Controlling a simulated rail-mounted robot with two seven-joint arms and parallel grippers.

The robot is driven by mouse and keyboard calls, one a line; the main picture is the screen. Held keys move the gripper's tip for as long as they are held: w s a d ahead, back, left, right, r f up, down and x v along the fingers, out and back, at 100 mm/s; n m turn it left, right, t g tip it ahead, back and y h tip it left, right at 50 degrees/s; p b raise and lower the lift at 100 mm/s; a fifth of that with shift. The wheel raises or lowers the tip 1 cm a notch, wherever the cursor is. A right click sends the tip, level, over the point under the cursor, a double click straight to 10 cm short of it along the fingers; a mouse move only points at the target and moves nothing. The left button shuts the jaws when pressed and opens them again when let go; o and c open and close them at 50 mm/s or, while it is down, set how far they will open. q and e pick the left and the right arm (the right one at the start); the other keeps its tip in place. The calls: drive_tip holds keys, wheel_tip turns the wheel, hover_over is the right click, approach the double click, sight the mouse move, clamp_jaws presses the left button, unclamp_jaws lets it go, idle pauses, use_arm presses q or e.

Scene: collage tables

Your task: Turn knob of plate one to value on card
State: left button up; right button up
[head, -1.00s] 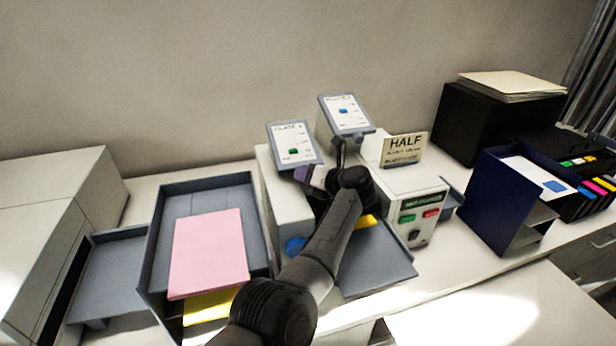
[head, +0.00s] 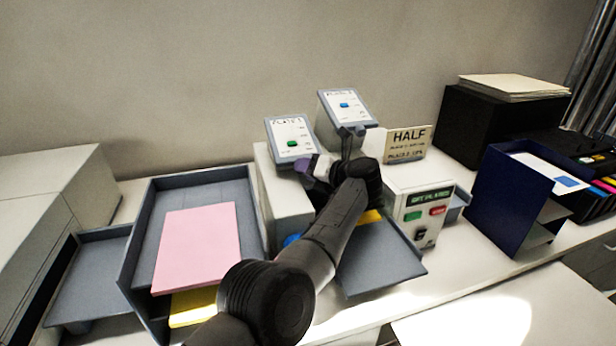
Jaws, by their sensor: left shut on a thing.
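Two tilted panels with printed scales stand on the pale machine (head: 285,200). The left panel (head: 285,127) has a green marker (head: 292,143); the right panel (head: 350,106) has a blue marker (head: 344,105). Their small titles are hard to read. The card (head: 406,143) reads HALF in large letters; its smaller lines are blurred. My left gripper (head: 350,137) reaches up to the lower edge of the right panel. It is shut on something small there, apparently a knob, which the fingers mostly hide. My right gripper is out of view.
A control box (head: 408,203) with green and red buttons stands right of my arm. A grey tray (head: 130,270) holds pink paper (head: 200,245). A dark blue rack (head: 505,205) and a black box (head: 490,135) stand at right. My forearm passes above the grey output tray (head: 385,265).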

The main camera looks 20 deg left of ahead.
use_arm(q)
drive_tip(key=shift+f, duration=0.1)
drive_tip(key=o, duration=0.7)
drive_tip(key=shift+c, duration=0.2)
drive_tip(key=shift+d, duration=0.1)
drive_tip(key=b+v, duration=0.1)
drive_tip(key=v, duration=1.2)
drive_tip(key=shift+s+d, duration=0.2)
drive_tip(key=shift+d, duration=0.1)
